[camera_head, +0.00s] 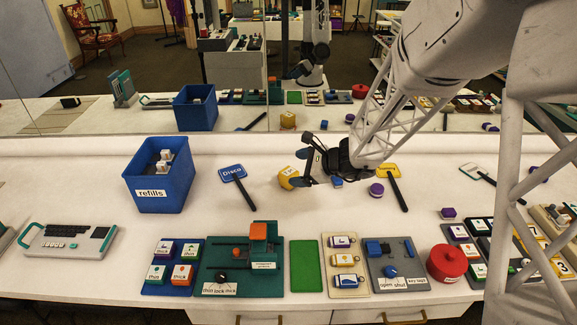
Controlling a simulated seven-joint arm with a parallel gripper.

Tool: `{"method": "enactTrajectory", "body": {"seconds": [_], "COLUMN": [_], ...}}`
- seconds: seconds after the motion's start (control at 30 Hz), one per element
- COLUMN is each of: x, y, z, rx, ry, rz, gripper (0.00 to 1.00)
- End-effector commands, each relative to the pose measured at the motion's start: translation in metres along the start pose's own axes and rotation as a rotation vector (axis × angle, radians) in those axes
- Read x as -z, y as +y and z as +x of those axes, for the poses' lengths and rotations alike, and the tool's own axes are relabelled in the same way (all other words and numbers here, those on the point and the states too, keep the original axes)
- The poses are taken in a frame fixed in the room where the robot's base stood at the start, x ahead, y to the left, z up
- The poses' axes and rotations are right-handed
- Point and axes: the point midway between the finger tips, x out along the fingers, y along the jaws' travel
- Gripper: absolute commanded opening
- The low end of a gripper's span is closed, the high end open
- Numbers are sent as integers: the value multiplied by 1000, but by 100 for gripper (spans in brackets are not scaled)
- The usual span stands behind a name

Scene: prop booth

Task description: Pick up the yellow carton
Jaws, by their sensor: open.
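The yellow carton (285,180) sits on the white table near the middle, with a small pale label on its side. My gripper (299,169) is open, low over the table just to the right of the carton, with its fingertips at the carton's right side. The fingers cover part of the carton's right edge. I cannot tell whether they touch it or how far the carton lies between them.
A blue "refills" bin (160,195) stands at left, and a blue "Disco" paddle (233,173) lies between it and the carton. A yellow paddle (388,170) and purple round piece (376,190) lie right. Several trays line the front edge. A mirror stands behind the table.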

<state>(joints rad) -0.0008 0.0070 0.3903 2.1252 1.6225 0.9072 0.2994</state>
Motion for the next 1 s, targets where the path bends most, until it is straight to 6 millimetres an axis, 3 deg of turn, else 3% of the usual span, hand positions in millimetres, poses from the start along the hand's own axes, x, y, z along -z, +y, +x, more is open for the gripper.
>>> {"method": "enactTrajectory", "body": {"seconds": [0.3, 0.5, 0.7, 1.0], "x": [72, 112, 130, 131], "y": [-37, -51, -55, -56], "z": [53, 75, 83, 84], "rx": [176, 268, 310, 314], "ry": [-30, -39, -41, -42], "rz": [331, 486, 554, 559], "gripper": [87, 87, 87, 87]}}
